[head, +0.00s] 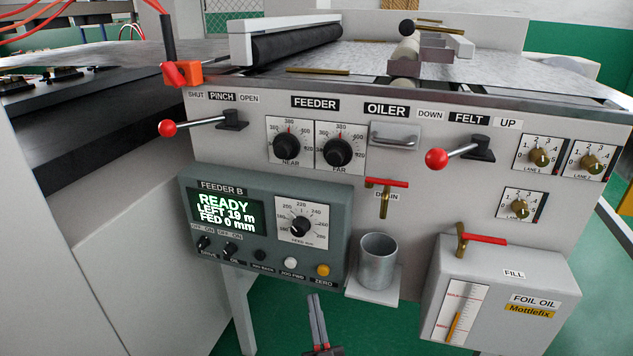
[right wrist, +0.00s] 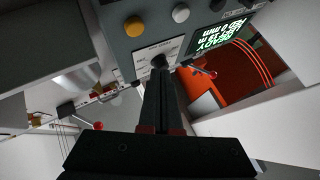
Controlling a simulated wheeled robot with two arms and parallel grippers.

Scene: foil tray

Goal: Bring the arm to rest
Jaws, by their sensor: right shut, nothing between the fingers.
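My right gripper (head: 314,297) shows at the bottom middle of the head view, below the feeder control box (head: 335,262) and in front of the machine. Its two slim fingers point up and lie together with nothing between them. In the right wrist view the shut fingers (right wrist: 160,72) stretch toward the feed dial (right wrist: 172,52) on the box, and the fingertips overlap its knob in the picture. The head view shows them below the box, apart from the knob. My left gripper is in neither view.
A metal cup (head: 377,262) stands on a small shelf under the red-handled drain tap (head: 385,190). The foil oil tank (head: 490,300) juts out at the right. Red-ball levers (head: 167,128) (head: 436,159) stick out of the panel. Green floor (head: 285,330) is free below the box.

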